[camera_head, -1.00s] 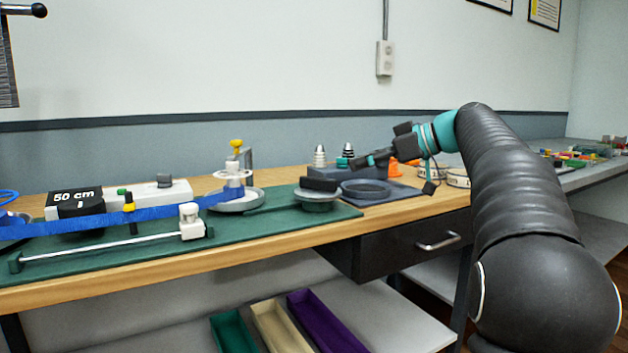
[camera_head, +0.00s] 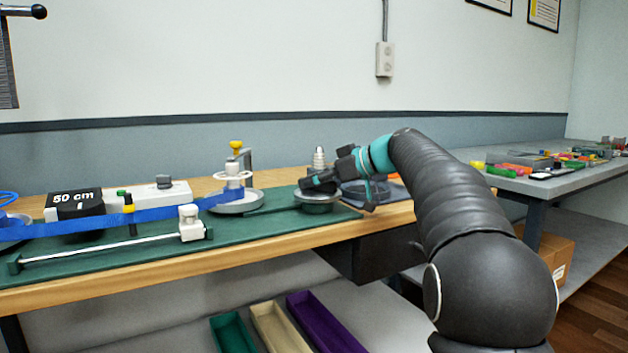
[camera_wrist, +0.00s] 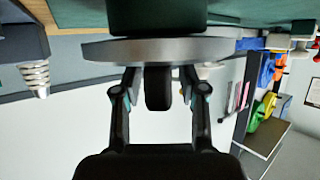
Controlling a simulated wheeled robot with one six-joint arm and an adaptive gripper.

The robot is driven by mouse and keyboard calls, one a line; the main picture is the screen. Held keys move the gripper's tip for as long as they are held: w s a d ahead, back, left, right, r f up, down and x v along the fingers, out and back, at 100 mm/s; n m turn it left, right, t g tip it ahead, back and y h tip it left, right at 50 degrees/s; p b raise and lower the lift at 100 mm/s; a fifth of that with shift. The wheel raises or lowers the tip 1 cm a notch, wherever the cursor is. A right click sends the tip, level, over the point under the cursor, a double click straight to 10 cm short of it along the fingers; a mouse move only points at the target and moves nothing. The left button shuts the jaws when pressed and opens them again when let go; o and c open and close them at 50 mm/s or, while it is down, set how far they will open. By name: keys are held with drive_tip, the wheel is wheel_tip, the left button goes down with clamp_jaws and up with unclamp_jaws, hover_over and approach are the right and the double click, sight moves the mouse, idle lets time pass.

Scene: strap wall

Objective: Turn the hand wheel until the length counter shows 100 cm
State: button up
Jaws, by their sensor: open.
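The length counter (camera_head: 76,203) at the left of the green board reads "50 cm". The hand wheel (camera_head: 318,205) is a grey disc on a green base at the board's right end. It also shows in the wrist view, upside down, as a grey disc (camera_wrist: 160,49) with a dark grip bar (camera_wrist: 158,88) on it. My gripper (camera_head: 312,184) is at the wheel. In the wrist view my gripper (camera_wrist: 158,77) is open, with its fingers on either side of the bar and gaps visible. The blue strap (camera_head: 165,213) runs along the board to a grey spool (camera_head: 236,202).
A white guide block (camera_head: 191,222) sits on a rod at the board's front. A ribbed silver cone (camera_head: 319,158) stands behind the wheel. Coloured bins (camera_head: 272,326) lie on the shelf below. A side table (camera_head: 560,185) with loose parts stands at the right.

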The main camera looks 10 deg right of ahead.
drive_tip(key=shift+c, duration=0.3)
clamp_jaws()
drive_tip(key=shift+b, duration=0.5)
drive_tip(key=m+t+h+b, duration=0.1)
drive_tip(key=m+t+b, duration=0.1)
drive_tip(key=shift+f+h+b, duration=0.15)
drive_tip(key=shift+h+b, duration=0.15)
drive_tip(key=m+t+h+b, duration=0.1)
drive_tip(key=m+h, duration=0.1)
drive_tip(key=shift+m+t+h+b, duration=0.3)
drive_tip(key=shift+b, duration=0.05)
drive_tip(key=shift+w+d+r+m+t+h+p, duration=0.1)
drive_tip(key=shift+r+m+t+h+p, duration=0.15)
drive_tip(key=shift+m+h, duration=0.3)
drive_tip(key=shift+d+r+m+t+h+p, duration=0.15)
drive_tip(key=shift+m+t+h+p, duration=0.1)
drive_tip(key=shift+m+h, duration=0.3)
drive_tip(key=shift+m+t+h+p, duration=0.3)
drive_tip(key=shift+m+h+p, duration=0.7)
drive_tip(key=shift+h+p, duration=0.1)
drive_tip(key=shift+m+h+p, duration=0.35)
drive_tip(key=shift+m+h, duration=0.15)
drive_tip(key=shift+h, duration=0.1)
